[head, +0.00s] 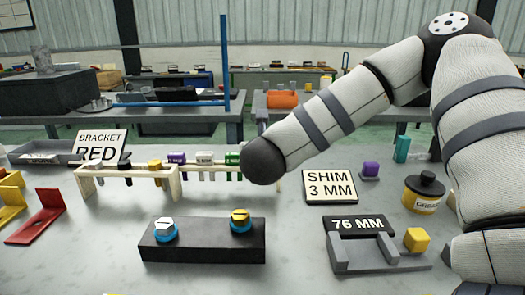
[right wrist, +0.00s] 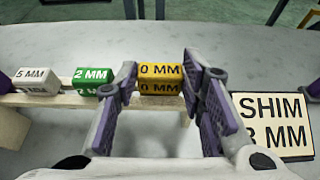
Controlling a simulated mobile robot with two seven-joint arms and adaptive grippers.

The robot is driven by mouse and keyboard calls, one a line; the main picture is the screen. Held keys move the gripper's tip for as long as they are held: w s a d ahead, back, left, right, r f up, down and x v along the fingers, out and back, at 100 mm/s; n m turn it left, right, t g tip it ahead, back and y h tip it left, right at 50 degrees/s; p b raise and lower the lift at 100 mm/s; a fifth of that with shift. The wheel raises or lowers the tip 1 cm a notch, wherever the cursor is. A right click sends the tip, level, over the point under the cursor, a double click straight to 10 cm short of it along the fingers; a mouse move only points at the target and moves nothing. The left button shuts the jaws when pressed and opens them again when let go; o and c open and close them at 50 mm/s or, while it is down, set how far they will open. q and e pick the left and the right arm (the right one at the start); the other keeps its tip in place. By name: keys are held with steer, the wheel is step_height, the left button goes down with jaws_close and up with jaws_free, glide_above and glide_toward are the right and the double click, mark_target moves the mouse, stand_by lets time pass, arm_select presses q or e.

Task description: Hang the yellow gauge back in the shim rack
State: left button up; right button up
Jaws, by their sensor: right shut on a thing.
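In the right wrist view my right gripper (right wrist: 160,88) is shut on the yellow gauge (right wrist: 160,76), whose visible lettering reads "0 MM". The gauge is level and in line with the row on the pale wooden shim rack (right wrist: 158,103), just right of the green gauge (right wrist: 92,76). I cannot tell whether it rests on the rack. My left gripper is not in view.
The rack also holds a white gauge (head: 204,158) and a purple gauge (head: 177,157). A "SHIM 3 MM" sign (head: 330,186) lies right of it. A dark block with two blue-based knobs (head: 200,240) and a grey "76 MM" fixture (head: 380,255) stand in front.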

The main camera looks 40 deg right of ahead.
steer(key=shift+f, duration=0.35)
steer(key=o, duration=1.1)
steer(key=shift+o, duration=0.2)
steer(key=r+v, duration=0.1)
steer(key=v, duration=1.1)
